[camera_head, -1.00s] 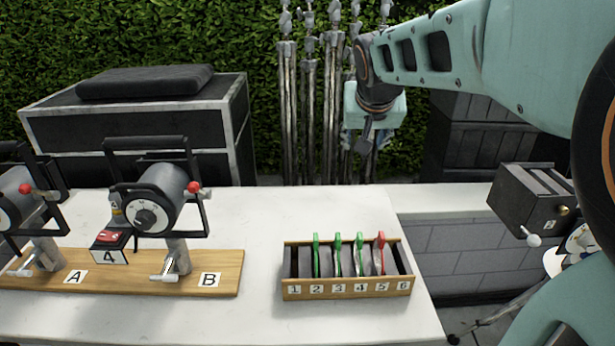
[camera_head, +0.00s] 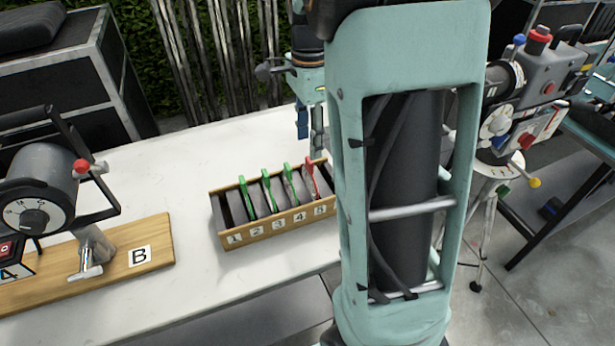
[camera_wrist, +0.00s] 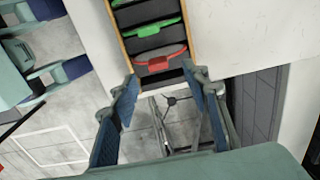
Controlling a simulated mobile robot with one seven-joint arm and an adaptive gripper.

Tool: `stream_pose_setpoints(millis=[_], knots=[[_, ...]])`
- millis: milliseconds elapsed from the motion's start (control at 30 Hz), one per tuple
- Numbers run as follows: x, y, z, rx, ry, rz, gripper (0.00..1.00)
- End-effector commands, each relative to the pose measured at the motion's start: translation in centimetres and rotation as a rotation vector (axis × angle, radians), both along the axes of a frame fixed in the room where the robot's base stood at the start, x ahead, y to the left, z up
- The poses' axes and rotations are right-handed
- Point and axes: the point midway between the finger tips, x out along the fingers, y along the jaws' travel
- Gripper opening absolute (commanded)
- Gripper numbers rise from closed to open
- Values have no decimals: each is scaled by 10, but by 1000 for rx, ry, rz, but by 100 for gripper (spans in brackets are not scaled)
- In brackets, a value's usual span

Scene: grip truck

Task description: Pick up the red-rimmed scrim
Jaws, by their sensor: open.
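The red-rimmed scrim (camera_head: 311,178) stands upright in slot 5 of the wooden rack (camera_head: 268,234) on the white table. In the wrist view, its red rim and tab (camera_wrist: 158,61) cross the rack near its end, beside a green-rimmed scrim (camera_wrist: 152,27). My gripper (camera_head: 318,140) hangs just behind the rack's right end, its tip partly hidden by my arm. In the wrist view, my gripper (camera_wrist: 161,82) is open and empty, with its blue-padded fingers to either side of the rack's end. The red rim lies just beyond the fingertips, apart from them.
Green-rimmed scrims (camera_head: 268,190) stand in slots 2, 3 and 4. My arm hides the rack's right end. A lamp (camera_head: 40,185) on a wooden board (camera_head: 150,262) stands at left. A grey device on a tripod (camera_head: 510,110) stands at right. The table behind the rack is clear.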

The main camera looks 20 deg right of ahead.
Motion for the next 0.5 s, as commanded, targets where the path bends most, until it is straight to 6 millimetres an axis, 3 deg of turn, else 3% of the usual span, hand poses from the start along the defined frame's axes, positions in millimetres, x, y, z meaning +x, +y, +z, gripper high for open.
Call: stream_pose_setpoints(millis=[267, 500], knots=[[-2, 0, -25, 0, 2, 0, 43], [-4, 0, -60, -1, 2, 2, 43]])
